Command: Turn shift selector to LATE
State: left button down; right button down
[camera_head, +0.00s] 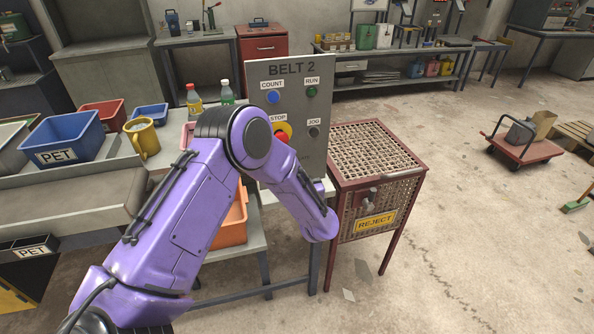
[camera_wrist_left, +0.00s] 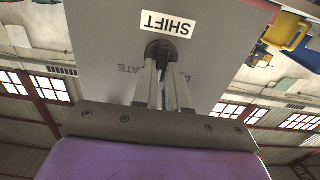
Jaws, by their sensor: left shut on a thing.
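The BELT 2 control panel (camera_head: 318,72) stands upright in the middle of the head view. My purple left arm hides its lower part, including the shift selector. In the left wrist view, the SHIFT label (camera_wrist_left: 167,24) appears upside down on the grey panel (camera_wrist_left: 105,30). Beside the label is the dark round shift selector (camera_wrist_left: 154,48). The fingers of my left gripper (camera_wrist_left: 161,66) are shut on the selector. Part of the word LATE (camera_wrist_left: 129,70) shows to the left of the fingers. The selector's pointer is hidden, so its setting cannot be told. My right gripper is in neither view.
The red-framed REJECT cage (camera_head: 376,165) stands close to the right of the panel. A yellow mug (camera_head: 142,138), bottles (camera_head: 194,101) and the blue PET bin (camera_head: 62,139) are at the left. Above the hidden selector are the red stop button (camera_head: 282,137) and other buttons.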

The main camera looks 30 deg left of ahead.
pick_arm(q)
jog(key=m, duration=0.4)
jog(key=m+p, duration=0.1)
jog(key=m, duration=0.3)
jog(key=shift+w+d+f+m, duration=0.15)
jog(key=shift+w+d+m, duration=0.05)
jog(key=shift+m, duration=0.5)
jog(key=c, duration=1.2)
grip_release()
jog(key=shift+o, duration=0.2)
jog(key=b+v, duration=0.2)
jog(key=v, duration=0.8)
jog(key=shift+s+d, duration=0.15)
jog(key=shift+s, duration=0.1)
